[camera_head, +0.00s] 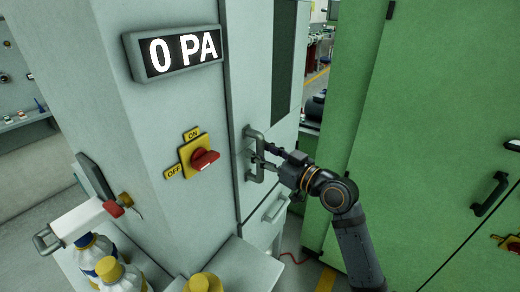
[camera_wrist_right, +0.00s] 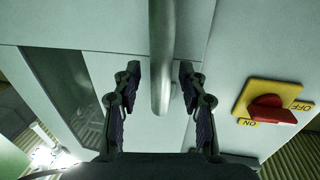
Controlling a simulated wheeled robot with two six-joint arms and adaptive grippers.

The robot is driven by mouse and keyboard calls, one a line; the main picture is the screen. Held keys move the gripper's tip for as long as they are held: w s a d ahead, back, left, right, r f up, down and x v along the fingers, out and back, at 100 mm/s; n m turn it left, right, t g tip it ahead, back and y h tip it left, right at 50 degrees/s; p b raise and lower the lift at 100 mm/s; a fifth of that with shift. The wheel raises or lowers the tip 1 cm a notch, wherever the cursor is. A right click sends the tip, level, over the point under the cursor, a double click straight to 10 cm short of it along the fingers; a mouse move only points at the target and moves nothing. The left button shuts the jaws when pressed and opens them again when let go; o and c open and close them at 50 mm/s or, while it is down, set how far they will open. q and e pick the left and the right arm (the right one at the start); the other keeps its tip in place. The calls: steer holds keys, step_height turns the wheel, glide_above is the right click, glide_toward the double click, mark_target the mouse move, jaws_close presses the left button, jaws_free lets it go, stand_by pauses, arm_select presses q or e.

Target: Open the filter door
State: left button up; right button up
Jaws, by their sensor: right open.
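The filter door (camera_head: 260,85) is a pale grey panel on the side of the cabinet, with a dark window strip. It looks shut. Its grey bar handle (camera_head: 249,140) stands upright below the window. My right gripper (camera_head: 262,161) is at the handle, coming from the right. In the right wrist view the handle (camera_wrist_right: 161,50) runs down between the two open fingers of my right gripper (camera_wrist_right: 160,82), with a gap on each side. I cannot tell how deep the bar sits between them. My left gripper is out of view.
A yellow switch plate with a red knob (camera_head: 205,159) and a "0 PA" display (camera_head: 176,52) are on the cabinet front. A green cabinet (camera_head: 430,110) stands close on the right. Bottles (camera_head: 120,276) stand at lower left. A lower handle (camera_head: 275,210) sits below.

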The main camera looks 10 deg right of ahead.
steer(key=shift+w+a, duration=0.25)
steer(key=shift+w, duration=0.05)
steer(key=shift+c, duration=0.4)
jaws_close()
steer(key=shift+d+f, duration=0.1)
steer(key=shift+f, duration=0.05)
